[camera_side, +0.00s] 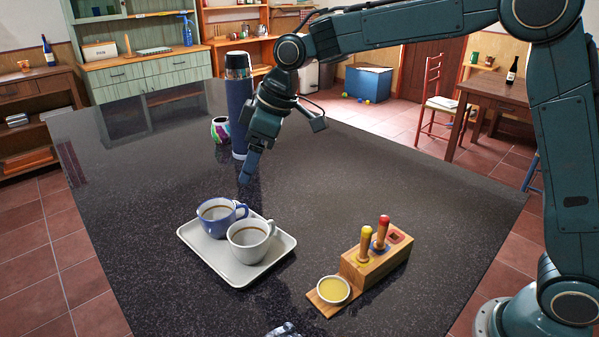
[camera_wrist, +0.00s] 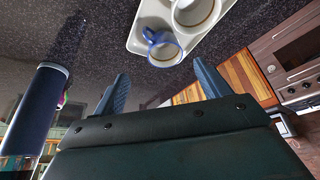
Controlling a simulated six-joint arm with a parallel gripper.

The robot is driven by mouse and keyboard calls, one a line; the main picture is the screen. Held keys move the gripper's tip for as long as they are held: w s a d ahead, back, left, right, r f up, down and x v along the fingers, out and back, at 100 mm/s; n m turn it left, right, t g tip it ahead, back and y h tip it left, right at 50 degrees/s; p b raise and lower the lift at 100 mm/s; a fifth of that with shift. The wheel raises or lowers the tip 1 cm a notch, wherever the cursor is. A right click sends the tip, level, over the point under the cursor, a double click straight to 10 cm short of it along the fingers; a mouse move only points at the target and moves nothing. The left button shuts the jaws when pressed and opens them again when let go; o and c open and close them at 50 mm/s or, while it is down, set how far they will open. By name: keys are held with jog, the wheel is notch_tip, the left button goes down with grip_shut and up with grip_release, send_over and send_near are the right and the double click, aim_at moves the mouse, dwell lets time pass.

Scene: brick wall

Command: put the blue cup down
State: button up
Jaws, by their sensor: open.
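The blue cup (camera_side: 216,216) stands upright on a white tray (camera_side: 214,268), with a brown drink in it. A white cup (camera_side: 250,242) stands close beside it on the same tray, also with a brown drink. My gripper (camera_side: 245,177) is above the dark counter, behind the tray and clear of both cups. In the wrist view its two fingers (camera_wrist: 160,84) are spread apart with nothing between them. The blue cup (camera_wrist: 162,50) shows there beyond the fingers, its handle toward the left.
A tall blue flask (camera_side: 239,112) stands close behind my gripper, beside a small colourful cup (camera_side: 220,130). A wooden block with pegs (camera_side: 362,262) and a small bowl of yellow liquid (camera_side: 333,290) are at the right front. The counter's left side is clear.

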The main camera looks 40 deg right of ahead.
jog(key=s+d+r+m, duration=0.2)
jog(key=s+d+r, duration=0.35)
jog(key=s, duration=0.25)
jog(key=s+d+f+m+t+h, duration=0.1)
jog(key=s+d+m, duration=0.2)
jog(key=s, duration=0.9)
jog(key=s+d+f+m+t+h, duration=0.1)
jog(key=s+d+f+m+h, duration=0.1)
jog(key=s+d, duration=0.5)
jog(key=s+m, duration=0.1)
jog(key=s, duration=0.4)
jog(key=shift+s+d+m, duration=0.25)
jog(key=shift+d+m, duration=0.1)
jog(key=shift+m, duration=0.05)
